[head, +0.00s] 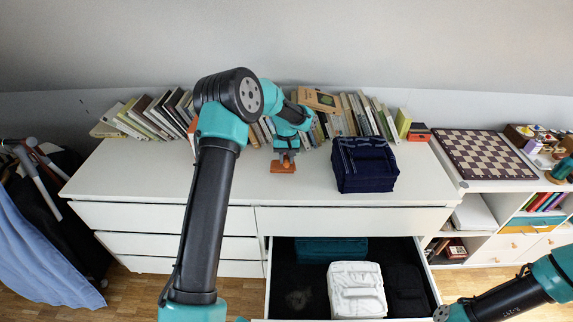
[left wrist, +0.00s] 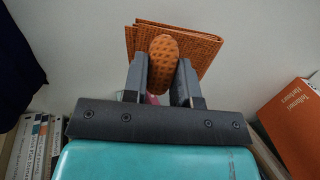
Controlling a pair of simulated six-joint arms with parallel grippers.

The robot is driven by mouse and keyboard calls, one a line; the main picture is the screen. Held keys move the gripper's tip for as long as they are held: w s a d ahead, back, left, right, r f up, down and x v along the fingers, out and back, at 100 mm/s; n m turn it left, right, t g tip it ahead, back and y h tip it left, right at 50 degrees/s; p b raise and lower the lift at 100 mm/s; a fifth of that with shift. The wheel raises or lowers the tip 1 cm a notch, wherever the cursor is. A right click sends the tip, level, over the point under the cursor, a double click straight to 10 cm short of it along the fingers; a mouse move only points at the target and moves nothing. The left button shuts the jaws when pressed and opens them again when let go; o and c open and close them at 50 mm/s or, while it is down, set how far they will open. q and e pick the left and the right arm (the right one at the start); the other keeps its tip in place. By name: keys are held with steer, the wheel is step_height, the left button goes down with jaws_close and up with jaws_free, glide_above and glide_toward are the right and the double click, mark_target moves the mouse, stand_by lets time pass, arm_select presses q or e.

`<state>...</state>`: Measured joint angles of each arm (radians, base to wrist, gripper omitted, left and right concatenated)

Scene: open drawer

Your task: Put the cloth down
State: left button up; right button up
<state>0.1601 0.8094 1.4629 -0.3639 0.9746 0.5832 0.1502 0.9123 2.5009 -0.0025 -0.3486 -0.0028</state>
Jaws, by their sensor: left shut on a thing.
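My left gripper (head: 286,154) reaches over the dresser top and is shut on an orange cloth (head: 283,168). In the left wrist view the orange cloth (left wrist: 190,42) has a waffle texture, and a rounded fold of it is pinched between the two fingers (left wrist: 162,80). The cloth is at or just above the dresser top (head: 320,185); I cannot tell whether it touches. My right arm shows at the bottom right of the head view, but its gripper is out of view.
A folded navy stack (head: 364,168) stands right of the cloth. Books (head: 160,112) line the back. The open drawer (head: 272,270) below holds white (head: 357,285), teal (head: 331,250) and black folded cloths. A chessboard (head: 484,155) lies on the right-hand shelf.

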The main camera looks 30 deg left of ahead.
mark_target(287, 164)
arm_select(q)
steer(key=shift+w+a+f, duration=0.15)
steer(key=shift+w+f, duration=0.1)
steer(key=shift+w, duration=0.05)
steer(key=shift+f, duration=1.5)
steer(key=shift+f, duration=0.2)
steer(key=o, duration=1)
steer(key=shift+c, duration=0.2)
steer(key=shift+r, duration=0.1)
step_height(287, 164, up, 12)
steer(key=w, duration=0.1)
steer(key=shift+w+a, duration=0.2)
steer(key=shift+a, duration=0.15)
